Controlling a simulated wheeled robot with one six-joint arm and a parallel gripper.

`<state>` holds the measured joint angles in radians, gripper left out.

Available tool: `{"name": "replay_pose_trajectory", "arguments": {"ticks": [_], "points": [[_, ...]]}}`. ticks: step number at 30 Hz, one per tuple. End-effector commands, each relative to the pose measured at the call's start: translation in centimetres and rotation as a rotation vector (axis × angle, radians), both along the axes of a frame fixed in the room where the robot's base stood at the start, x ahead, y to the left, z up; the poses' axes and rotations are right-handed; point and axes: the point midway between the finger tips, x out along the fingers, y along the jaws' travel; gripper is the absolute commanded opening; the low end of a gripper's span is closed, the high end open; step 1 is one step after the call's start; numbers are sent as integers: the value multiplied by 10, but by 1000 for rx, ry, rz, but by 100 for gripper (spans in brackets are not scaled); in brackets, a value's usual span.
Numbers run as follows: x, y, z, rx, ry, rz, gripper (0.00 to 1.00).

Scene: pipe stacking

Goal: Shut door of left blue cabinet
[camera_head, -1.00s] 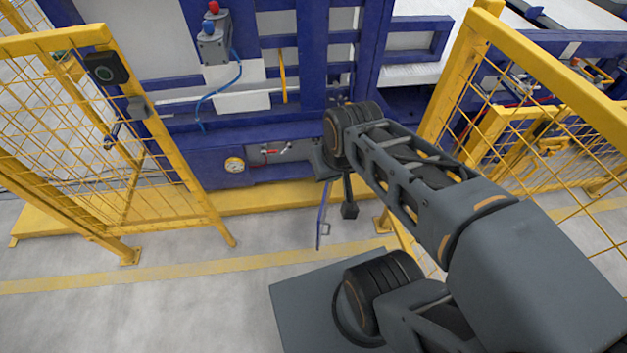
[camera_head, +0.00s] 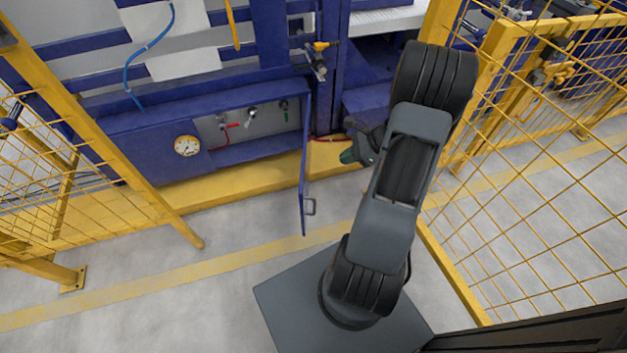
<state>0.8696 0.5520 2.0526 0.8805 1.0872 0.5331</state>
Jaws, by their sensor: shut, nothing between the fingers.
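The blue cabinet (camera_head: 144,146) stands low at the left, built into the blue machine frame. Its door (camera_head: 304,165) stands open, seen nearly edge-on, swung out from the cabinet's right side over the floor. A small grey handle (camera_head: 310,207) is on the door's outer right face. Inside the open part I see a red valve (camera_head: 231,125) and other fittings. My gripper (camera_head: 350,156) is shut and empty, to the right of the door and apart from it in the picture. My arm partly hides the gripper's rear.
A round gauge (camera_head: 187,145) sits on the cabinet front. Yellow mesh fences stand at the left (camera_head: 100,135) and right (camera_head: 500,190), close to my arm. A yellow base strip (camera_head: 240,183) runs below the cabinet. The grey floor before the door is clear.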

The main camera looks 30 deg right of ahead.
Motion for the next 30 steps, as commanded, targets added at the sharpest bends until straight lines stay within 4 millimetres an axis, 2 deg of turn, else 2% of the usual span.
{"name": "replay_pose_trajectory", "arguments": {"ticks": [1, 5, 20, 24, 30], "points": [[0, -4, -12, 18, 6, -30, 0], [3, -3, -25, 40, 13, -63, 0], [37, 54, -86, 39, 14, -59, 0], [47, 70, -85, 37, 12, -58, 0], [56, 84, -84, 37, 12, -61, 0]]}}
